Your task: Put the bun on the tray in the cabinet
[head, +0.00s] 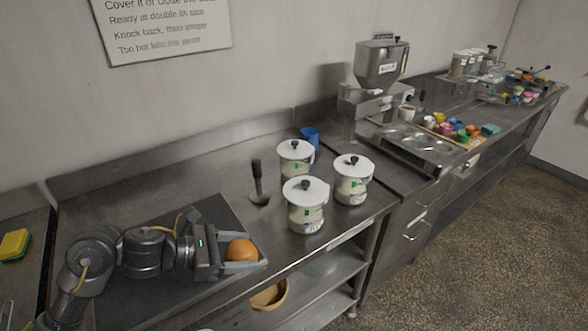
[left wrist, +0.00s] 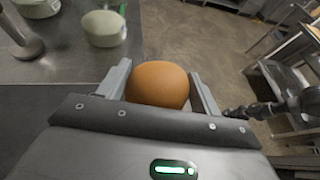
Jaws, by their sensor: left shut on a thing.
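The bun (head: 240,251) is round and orange-brown. My left gripper (head: 238,262) is shut on it, over the front right part of a dark mat on the steel counter. In the left wrist view the bun (left wrist: 158,85) sits between the two fingers, touching both. I cannot tell from the head view whether the bun is clear of the mat. A dark arm-like shape (left wrist: 270,108) at the right of the left wrist view looks like my right arm; its jaws cannot be made out. I can make out neither the tray nor the cabinet for certain.
Several white-lidded pots (head: 305,212) and a dark-handled tool (head: 259,190) stand right of the mat (head: 140,290). A blue cup (head: 310,137) is behind them. A wooden bowl (head: 270,295) is on the shelf below. Metal shelving (left wrist: 285,85) shows in the left wrist view, beyond open floor.

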